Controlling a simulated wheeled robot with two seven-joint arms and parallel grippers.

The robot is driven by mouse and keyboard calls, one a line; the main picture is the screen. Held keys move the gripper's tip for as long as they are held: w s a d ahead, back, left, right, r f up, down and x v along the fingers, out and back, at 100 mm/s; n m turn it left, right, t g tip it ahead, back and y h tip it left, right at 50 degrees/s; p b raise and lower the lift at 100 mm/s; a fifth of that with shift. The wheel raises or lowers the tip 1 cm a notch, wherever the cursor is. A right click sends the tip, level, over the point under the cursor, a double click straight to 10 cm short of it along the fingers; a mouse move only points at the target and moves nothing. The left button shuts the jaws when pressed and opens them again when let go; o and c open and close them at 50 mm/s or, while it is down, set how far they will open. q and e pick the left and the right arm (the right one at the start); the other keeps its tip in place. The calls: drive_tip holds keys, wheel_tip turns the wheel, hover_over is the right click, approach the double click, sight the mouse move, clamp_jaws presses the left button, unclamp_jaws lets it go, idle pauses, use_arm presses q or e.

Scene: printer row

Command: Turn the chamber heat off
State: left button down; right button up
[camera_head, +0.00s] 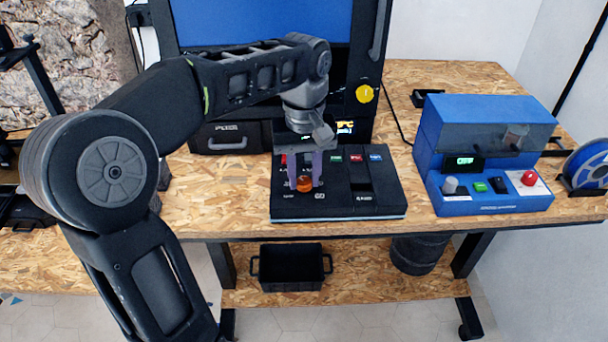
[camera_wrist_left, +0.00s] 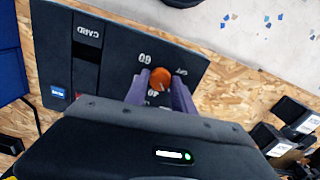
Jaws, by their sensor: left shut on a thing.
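The black control panel (camera_head: 385,203) lies on the wooden bench in front of the printer. An orange knob (camera_head: 304,184) sits near its front left; in the left wrist view the knob (camera_wrist_left: 160,78) has a "60" printed beside it and other marks around it. Its exact setting is too small to tell. My left gripper (camera_head: 304,176) reaches down over the panel with its two purple fingers on either side of the knob, shut on it. In the left wrist view the fingers (camera_wrist_left: 161,92) flank the knob. My right gripper is not in view.
The panel also carries a red, a green and a blue button and a card slot (camera_head: 361,180). A blue machine (camera_head: 487,130) with a display stands at the right, beside a blue spool (camera_head: 588,165). A yellow knob (camera_head: 364,93) is on the printer. A black bin (camera_head: 291,268) sits below.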

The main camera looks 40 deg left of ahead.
use_arm(q)
drive_tip(key=n, duration=0.4)
drive_tip(key=shift+n, duration=0.3)
drive_tip(key=n, duration=0.3)
drive_tip(key=shift+n, duration=0.3)
drive_tip(key=n, duration=0.3)
drive_tip(key=shift+n+b, duration=0.3)
drive_tip(key=n, duration=0.4)
drive_tip(key=c, duration=1.1)
unclamp_jaws()
drive_tip(key=shift+o, duration=0.2)
